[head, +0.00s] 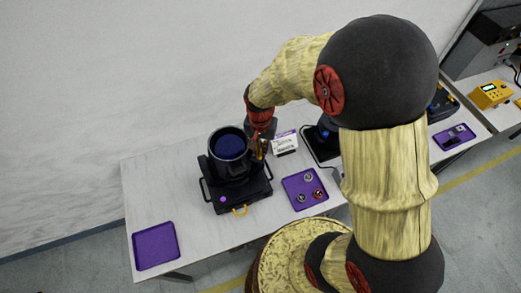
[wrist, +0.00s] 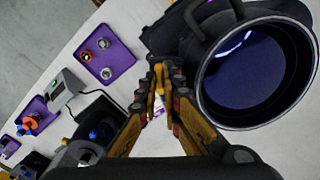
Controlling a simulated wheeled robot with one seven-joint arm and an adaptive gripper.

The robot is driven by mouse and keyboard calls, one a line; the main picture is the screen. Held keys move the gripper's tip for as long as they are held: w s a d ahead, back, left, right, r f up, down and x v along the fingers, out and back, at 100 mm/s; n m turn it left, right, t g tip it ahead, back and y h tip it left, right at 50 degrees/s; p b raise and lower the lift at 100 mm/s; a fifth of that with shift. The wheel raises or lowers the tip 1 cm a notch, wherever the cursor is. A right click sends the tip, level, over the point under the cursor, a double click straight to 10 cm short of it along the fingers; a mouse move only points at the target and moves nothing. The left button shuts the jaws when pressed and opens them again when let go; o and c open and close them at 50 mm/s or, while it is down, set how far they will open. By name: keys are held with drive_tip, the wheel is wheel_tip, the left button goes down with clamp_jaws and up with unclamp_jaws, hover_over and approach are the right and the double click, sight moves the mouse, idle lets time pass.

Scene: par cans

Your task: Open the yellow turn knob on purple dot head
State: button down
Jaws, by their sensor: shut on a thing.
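The black par can head (head: 222,170) sits on the table with its dark blue lens facing up. A purple dot (head: 223,199) is on its front base, and a yellow loop (head: 240,211) sticks out at the front edge. The lens and rim fill the right of the wrist view (wrist: 250,75). My gripper (head: 261,149) is at the right side of the head. In the wrist view my gripper (wrist: 160,82) has its fingertips close together on the yellow turn knob (wrist: 158,79), beside the can's rim. The fingers hide most of the knob.
A purple tray (head: 290,191) with a few small round parts stands to the right. An empty purple tray (head: 155,245) is at the left front. A white printed box (head: 285,142) stands just right of my gripper. The tabletop between the left tray and the head is clear.

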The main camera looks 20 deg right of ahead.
idle(0.3)
drive_tip(key=c, duration=2.1)
unclamp_jaws()
drive_tip(key=shift+o, duration=0.6)
wheel_tip(320, 180, up, 12)
drive_tip(key=s+f+n+t+b, duration=0.4)
drive_tip(key=s+n+b, duration=0.3)
drive_tip(key=s+b, duration=0.7)
drive_tip(key=t+b, duration=0.1)
drive_tip(key=b, duration=0.4)
drive_tip(key=shift+s+d+t, duration=0.3)
drive_tip(key=shift+d, duration=0.1)
